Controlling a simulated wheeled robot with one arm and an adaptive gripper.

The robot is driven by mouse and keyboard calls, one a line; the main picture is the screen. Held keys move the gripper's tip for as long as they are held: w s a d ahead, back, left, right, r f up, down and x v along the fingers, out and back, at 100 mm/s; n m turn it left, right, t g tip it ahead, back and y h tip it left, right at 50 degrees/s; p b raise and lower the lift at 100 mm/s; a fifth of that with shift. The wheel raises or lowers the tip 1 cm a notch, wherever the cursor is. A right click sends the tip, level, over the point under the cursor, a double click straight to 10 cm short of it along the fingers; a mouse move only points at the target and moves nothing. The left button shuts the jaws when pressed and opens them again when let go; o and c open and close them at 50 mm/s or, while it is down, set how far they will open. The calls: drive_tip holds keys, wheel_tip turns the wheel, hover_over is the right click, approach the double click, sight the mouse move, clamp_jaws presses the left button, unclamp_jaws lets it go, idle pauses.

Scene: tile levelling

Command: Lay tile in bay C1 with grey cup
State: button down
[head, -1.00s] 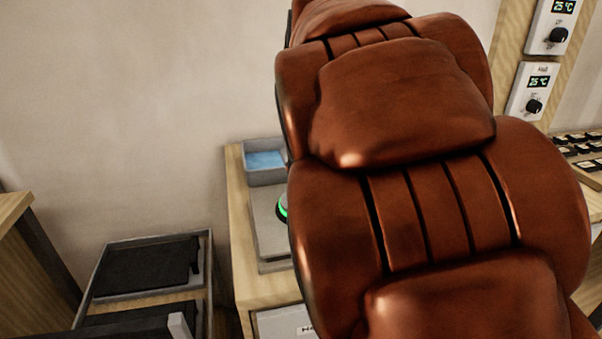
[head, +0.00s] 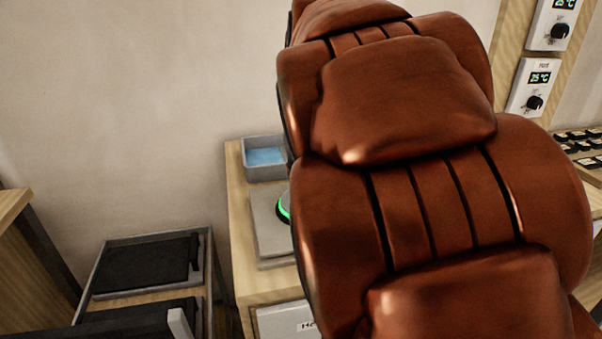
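A small round grey object with a glowing green ring (head: 283,208) stands on a grey plate (head: 266,236) on the wooden bench. It is mostly hidden, and I cannot tell if it is the grey cup. My gripper is not in view. No tile and no bay C1 can be made out.
A grey tray with blue contents (head: 265,157) sits at the back of the wooden bench (head: 236,205). A grey-framed rack with black slabs (head: 146,267) stands lower left. Two temperature control panels (head: 533,88) hang at right, above a shelf of small dark items (head: 580,147).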

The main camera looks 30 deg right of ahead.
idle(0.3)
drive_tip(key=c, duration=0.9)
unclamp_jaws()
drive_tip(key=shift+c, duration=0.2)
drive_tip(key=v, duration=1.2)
